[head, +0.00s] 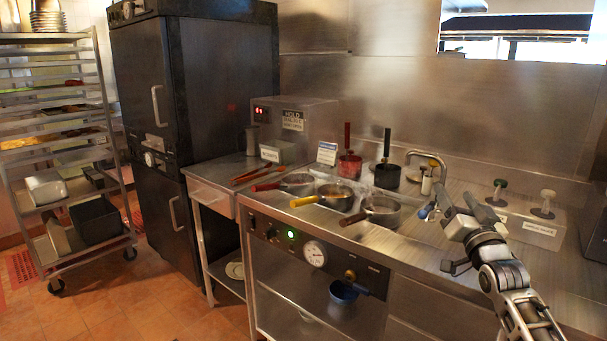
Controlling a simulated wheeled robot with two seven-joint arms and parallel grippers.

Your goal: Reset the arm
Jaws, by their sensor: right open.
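My right gripper (462,211) is in the head view at the right, above the steel counter (420,251) near its front. Its arm comes up from the bottom right corner. The jaws are open, and I see nothing held between them. A blue-headed utensil (428,212) shows just left of the fingertips; I cannot tell how far apart they are. My left gripper and arm are not in view.
Pans with red, yellow (335,197) and brown (380,211) handles sit on the counter left of the gripper. A faucet (430,161) stands behind. A black cabinet (196,120) and rack (65,130) stand left.

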